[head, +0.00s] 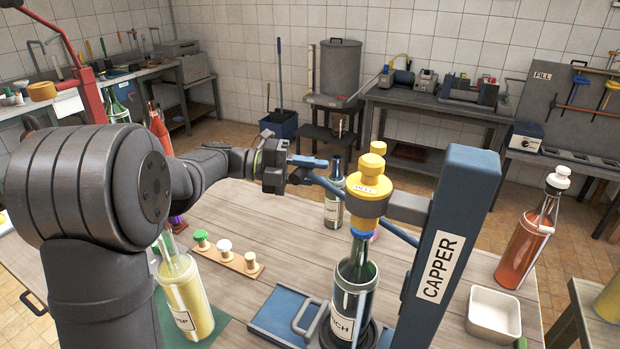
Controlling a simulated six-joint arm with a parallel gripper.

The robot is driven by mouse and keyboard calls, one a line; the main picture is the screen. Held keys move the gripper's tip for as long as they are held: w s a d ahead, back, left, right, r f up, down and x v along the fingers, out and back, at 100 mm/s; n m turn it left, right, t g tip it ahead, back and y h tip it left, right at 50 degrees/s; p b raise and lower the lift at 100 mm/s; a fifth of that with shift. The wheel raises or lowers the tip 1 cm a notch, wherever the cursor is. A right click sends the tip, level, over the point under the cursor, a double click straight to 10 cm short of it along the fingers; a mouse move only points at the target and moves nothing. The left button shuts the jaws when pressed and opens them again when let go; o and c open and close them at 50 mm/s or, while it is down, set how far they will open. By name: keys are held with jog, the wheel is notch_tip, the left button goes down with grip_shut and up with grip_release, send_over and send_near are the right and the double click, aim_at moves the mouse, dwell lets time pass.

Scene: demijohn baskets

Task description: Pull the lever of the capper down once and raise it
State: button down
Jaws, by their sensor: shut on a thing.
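The capper (440,268) is a tall blue column, labelled CAPPER, with a yellow head (368,190) on a grey arm. A dark bottle (354,280) with a blue cap (363,234) stands upright on its base, directly under the head; the cap seems to meet the head, but I cannot tell if they touch. The blue lever (400,234) runs from the column, behind the head, up and left to my gripper (308,168). My gripper is shut on the lever's far end, left of the head. The head hides the lever's middle.
A rack of stoppers (226,259) and a yellow-filled bottle (184,290) stand left of the capper. A green bottle (334,205) stands behind it. A white tray (494,313) and a red bottle (526,245) are right. Bare tabletop (260,215) lies below my gripper.

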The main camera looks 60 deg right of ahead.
jog(key=s+r+m+t+y, duration=0.1)
jog(key=s+r+t, duration=0.2)
jog(key=s+r, duration=0.5)
jog(key=shift+s+r+t, duration=0.3)
jog(key=shift+r, duration=1.4)
jog(key=c, duration=1.2)
grip_release()
jog(key=shift+s, duration=0.15)
jog(key=shift+f, duration=0.1)
